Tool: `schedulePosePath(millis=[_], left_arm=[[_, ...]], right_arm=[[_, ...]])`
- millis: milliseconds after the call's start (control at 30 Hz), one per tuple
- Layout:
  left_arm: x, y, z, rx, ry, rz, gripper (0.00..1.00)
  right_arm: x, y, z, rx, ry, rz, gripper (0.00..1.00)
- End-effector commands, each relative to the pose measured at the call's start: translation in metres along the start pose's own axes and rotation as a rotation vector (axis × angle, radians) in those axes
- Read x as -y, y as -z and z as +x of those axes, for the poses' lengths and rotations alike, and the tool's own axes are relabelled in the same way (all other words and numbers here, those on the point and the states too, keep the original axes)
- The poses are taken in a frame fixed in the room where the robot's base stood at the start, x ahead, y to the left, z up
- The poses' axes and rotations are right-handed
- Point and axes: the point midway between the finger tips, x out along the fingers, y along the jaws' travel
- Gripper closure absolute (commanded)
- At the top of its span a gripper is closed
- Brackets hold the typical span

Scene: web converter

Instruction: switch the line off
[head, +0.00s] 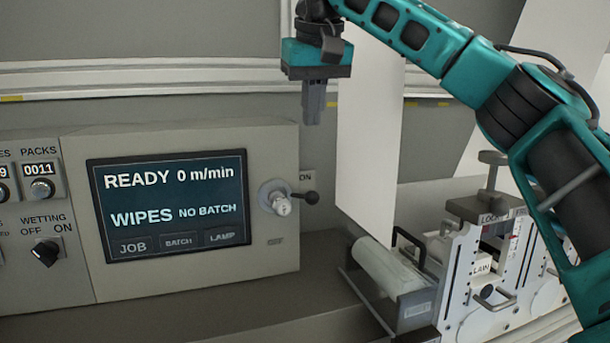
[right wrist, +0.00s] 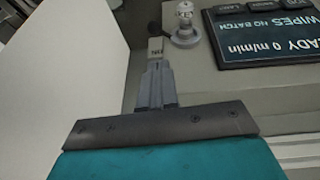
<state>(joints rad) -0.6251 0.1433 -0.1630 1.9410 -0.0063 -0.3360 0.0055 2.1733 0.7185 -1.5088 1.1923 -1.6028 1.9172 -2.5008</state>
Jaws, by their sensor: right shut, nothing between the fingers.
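The control panel (head: 200,262) has a screen (head: 172,205) reading READY 0 m/min, WIPES, NO BATCH. Right of the screen is a round metal switch (head: 279,197) with a lever ending in a black ball (head: 311,198). The lever points right, just below an ON label (head: 306,177); an OFF label (head: 275,242) sits lower. My right gripper (head: 313,120) is shut and empty, pointing down, above the switch and apart from it. In the right wrist view the fingers (right wrist: 156,70) are together and the switch (right wrist: 184,30) shows beyond them. My left gripper is not in view.
A white web sheet (head: 372,140) hangs right of my gripper. A tray with a roll (head: 390,268) and a clamp unit (head: 485,260) stand lower right. Counters (head: 39,168) and a WETTING knob (head: 46,252) are at left.

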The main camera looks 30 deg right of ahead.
Motion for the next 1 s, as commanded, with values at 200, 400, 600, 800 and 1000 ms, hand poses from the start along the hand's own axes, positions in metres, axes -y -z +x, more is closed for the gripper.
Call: schedulePosePath(millis=[200, 400, 600, 800, 1000], left_arm=[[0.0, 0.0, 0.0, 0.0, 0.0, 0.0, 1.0], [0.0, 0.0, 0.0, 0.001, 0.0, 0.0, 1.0], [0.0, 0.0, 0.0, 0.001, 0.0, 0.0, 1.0], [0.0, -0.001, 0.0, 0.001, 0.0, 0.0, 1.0], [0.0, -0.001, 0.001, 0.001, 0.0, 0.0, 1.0]], right_arm=[[-0.003, 0.0, -0.002, -0.001, -0.008, -0.001, 1.0], [-0.003, 0.0, 0.0, -0.001, -0.007, -0.001, 1.0], [-0.003, -0.001, 0.023, 0.002, -0.008, -0.002, 1.0], [-0.003, -0.001, 0.066, 0.003, -0.007, -0.001, 1.0], [-0.004, -0.001, 0.106, 0.001, -0.006, 0.0, 1.0]])
